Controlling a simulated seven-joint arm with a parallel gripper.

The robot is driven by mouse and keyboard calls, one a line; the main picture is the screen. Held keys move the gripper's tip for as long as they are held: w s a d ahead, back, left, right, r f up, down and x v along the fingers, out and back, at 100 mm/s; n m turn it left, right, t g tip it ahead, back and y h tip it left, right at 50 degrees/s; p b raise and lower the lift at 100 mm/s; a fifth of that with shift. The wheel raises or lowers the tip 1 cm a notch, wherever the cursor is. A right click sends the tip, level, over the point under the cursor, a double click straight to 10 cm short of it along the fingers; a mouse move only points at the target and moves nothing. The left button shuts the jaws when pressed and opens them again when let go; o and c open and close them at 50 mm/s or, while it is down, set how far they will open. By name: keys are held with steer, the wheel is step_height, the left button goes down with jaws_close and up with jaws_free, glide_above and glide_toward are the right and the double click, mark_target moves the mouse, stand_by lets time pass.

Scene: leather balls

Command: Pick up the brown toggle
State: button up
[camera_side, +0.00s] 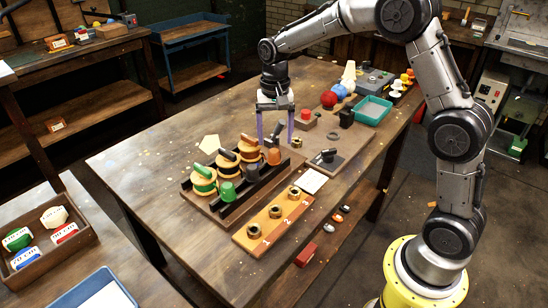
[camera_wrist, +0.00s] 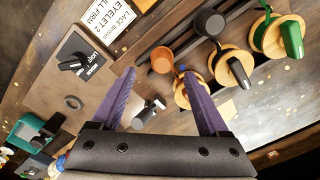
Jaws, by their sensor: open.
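A toggle that looks brown (camera_side: 249,139) lies across the top of the farthest wooden spool in the side view. In the wrist view that spool (camera_wrist: 196,96) is partly hidden behind my right finger, and little of its toggle shows. My gripper (camera_side: 276,138) is open and empty above the board, just beyond and to the right of this spool. In the wrist view my gripper (camera_wrist: 158,76) has purple fingers spread apart.
Nearby spools carry a green toggle (camera_side: 202,170) and a black toggle (camera_side: 228,155). A numbered wooden strip (camera_side: 273,222) lies in front. The table's left end is mostly clear.

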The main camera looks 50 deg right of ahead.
mark_target(274, 150)
steer(key=shift+a+f, duration=0.2)
steer(key=shift+f, duration=2.65)
jaws_close()
